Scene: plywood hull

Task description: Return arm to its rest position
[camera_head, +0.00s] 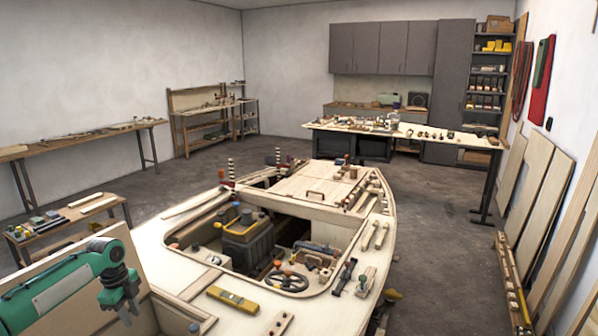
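My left arm, green and grey, comes in at the lower left. Its dark gripper (124,312) hangs downward beside the pale panel at the hull's left edge and is apart from the tools on the deck. The fingertips are small and dark, so I cannot tell whether they are open or shut, and I make out nothing held between them. My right arm and gripper are not in view. The plywood hull (190,226) fills the lower middle, with an open cockpit.
A yellow tool (232,299) lies on the near deck. A dark engine-like block (248,240) and a steering wheel (287,281) sit in the cockpit. A low bench (70,214) stands at the left. Planks (540,200) lean on the right wall. Floor is clear right of the hull.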

